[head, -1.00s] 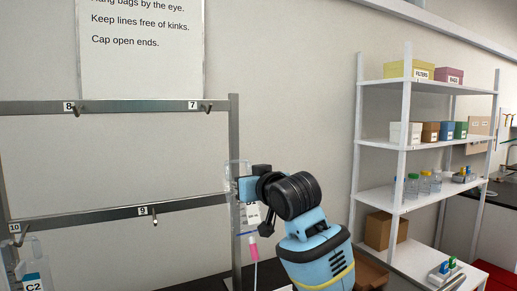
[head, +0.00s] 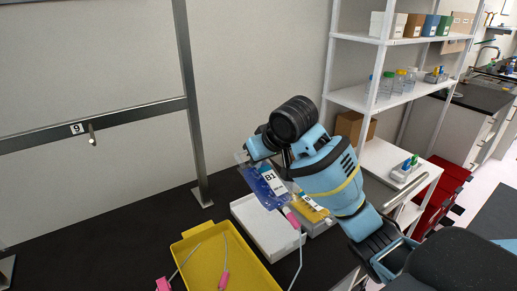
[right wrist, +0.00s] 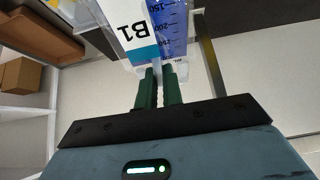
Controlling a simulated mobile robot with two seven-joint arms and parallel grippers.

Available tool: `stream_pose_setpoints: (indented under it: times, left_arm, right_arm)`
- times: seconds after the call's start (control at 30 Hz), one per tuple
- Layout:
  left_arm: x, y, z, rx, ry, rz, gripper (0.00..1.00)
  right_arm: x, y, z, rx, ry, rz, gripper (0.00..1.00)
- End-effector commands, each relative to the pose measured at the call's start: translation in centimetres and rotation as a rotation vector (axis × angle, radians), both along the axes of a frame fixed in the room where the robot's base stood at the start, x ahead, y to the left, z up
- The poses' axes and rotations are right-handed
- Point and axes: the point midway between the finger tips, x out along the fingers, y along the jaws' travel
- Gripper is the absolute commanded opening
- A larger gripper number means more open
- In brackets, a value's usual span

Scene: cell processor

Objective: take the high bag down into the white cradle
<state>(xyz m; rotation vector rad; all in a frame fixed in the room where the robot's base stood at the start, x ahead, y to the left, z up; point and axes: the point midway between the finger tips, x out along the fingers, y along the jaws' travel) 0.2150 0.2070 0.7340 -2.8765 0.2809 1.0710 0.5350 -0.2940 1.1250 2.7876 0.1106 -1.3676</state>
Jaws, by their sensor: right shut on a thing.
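My right gripper (head: 250,160) is shut on the top edge of a clear bag labelled B1 (head: 273,188), with blue contents and a pink-tipped line. The bag hangs tilted above the left rear of the white cradle (head: 262,243), an open white tray on the dark bench, and hides part of it. In the right wrist view, green fingers (right wrist: 158,88) pinch the bag (right wrist: 125,28) at its edge, its label upside down. My left gripper is out of view.
A yellow tray (head: 190,240) with lines and pink connectors stands left of the cradle. A bag with yellow contents (head: 311,207) lies at a white container on its right. A metal rack post (head: 185,90) and a white shelf unit (head: 333,70) stand behind.

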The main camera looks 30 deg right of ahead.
Motion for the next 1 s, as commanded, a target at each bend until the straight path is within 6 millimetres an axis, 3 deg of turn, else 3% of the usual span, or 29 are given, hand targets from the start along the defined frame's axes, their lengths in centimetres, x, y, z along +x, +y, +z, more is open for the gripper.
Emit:
stream_pose_setpoints:
  times: [0.23,1.0]
  left_arm:
    - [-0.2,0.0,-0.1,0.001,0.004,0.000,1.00]
    - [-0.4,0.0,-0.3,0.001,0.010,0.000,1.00]
  right_arm:
    - [0.0,0.0,-1.1,0.001,0.000,-0.001,0.00]
    - [0.0,0.0,-8.5,0.001,-0.001,-0.001,0.00]
